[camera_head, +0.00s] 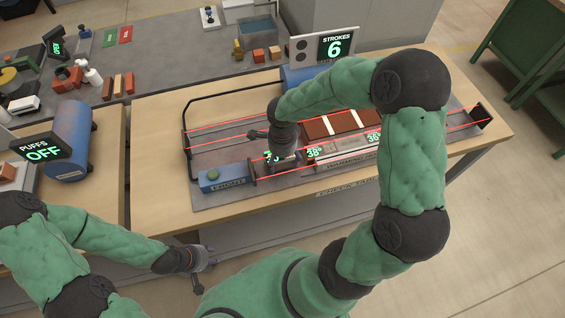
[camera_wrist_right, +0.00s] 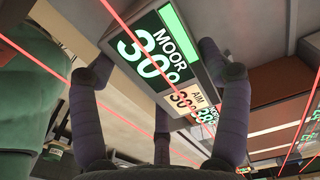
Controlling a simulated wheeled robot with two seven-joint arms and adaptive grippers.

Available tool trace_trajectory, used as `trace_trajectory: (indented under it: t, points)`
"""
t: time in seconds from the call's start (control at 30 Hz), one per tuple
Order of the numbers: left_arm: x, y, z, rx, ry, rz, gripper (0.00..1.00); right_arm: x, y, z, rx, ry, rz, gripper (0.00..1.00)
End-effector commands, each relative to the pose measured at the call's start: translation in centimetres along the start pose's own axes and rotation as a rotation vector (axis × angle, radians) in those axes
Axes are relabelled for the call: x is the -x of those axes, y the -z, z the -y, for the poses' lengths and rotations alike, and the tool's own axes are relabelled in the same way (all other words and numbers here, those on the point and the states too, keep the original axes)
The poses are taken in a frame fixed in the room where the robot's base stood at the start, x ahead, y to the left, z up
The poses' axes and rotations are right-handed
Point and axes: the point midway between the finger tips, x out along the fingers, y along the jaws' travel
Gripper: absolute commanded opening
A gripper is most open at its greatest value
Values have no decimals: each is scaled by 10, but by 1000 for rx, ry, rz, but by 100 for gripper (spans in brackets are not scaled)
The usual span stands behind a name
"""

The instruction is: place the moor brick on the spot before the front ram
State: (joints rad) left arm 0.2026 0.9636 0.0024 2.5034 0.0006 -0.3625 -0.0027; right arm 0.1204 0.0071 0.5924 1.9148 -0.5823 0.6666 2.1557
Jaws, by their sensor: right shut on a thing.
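My right gripper (camera_head: 282,158) is low over the left part of the rig, just right of the front ram. It is shut on the moor brick (camera_wrist_right: 160,52), which shows a MOOR 30° sign and an AIM 30° sign between the fingers in the wrist view. In the head view the gripper mostly hides this brick; whether it touches the rig below I cannot tell. The front ram (camera_head: 213,181) is a blue block with a FRONT label at the rig's left end. My left gripper (camera_head: 206,265) is open and empty, low in front of the table.
The grey rig (camera_head: 210,200) on the wooden table (camera_head: 150,150) is crossed by red light lines. Brown bricks (camera_head: 318,128) lie right of my right gripper, with 38° and 36° displays. A black bar frame (camera_head: 187,112) and a STROKES 6 display (camera_head: 335,47) stand behind.

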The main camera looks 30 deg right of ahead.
Motion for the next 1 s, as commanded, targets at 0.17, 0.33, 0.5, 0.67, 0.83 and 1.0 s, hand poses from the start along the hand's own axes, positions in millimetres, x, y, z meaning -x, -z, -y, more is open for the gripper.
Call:
trace_trajectory:
  t: [0.17, 0.33, 0.5, 0.67, 0.83, 1.0]
  points:
    - [-6, 0, 2, 0, 0, 0, 40, -22, 0, -1, -1, -1, 0, 21]
    - [-5, 0, 2, 0, 0, 0, 40, -22, 0, 0, 0, 1, 0, 21]
    - [-8, 0, 3, 0, 0, 0, 40, -24, 0, 0, 0, 1, 0, 21]
    - [-9, 0, 3, 0, 0, 0, 40, -25, 0, -1, 0, -2, 0, 96]
    - [-8, 0, 3, 0, 0, 0, 40, -25, 0, -1, 0, -2, 0, 100]
    - [-8, 0, 3, 0, 0, 0, 40, -25, 0, -1, 0, -2, 0, 100]
